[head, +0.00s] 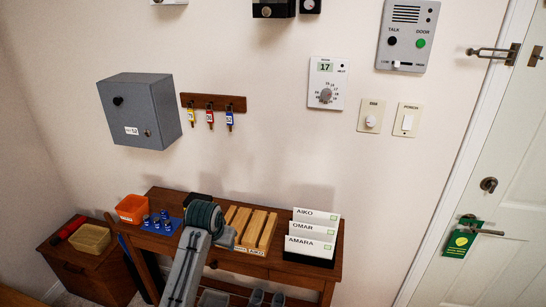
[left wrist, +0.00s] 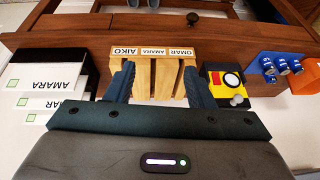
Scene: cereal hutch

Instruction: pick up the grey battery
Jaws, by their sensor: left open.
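I cannot make out a battery that is clearly grey. Several blue cylinders that look like batteries (left wrist: 284,66) stand on a blue holder right of my gripper in the left wrist view; they also show in the head view (head: 153,221), left of my gripper. A small grey knob or cylinder (left wrist: 238,100) shows by a yellow and black device (left wrist: 216,80); I cannot tell what it is. My left gripper (left wrist: 160,86) is open and empty, its fingers apart over the wooden slotted rack; it also shows in the head view (head: 210,222). My right gripper is not in view.
The slotted wooden rack (head: 262,225) stands on the hutch top, with a black holder of white name cards (head: 313,228) to its right. An orange bin (head: 131,208) is at the left end. A grey box (head: 141,112) and key hooks (head: 213,103) are on the wall above.

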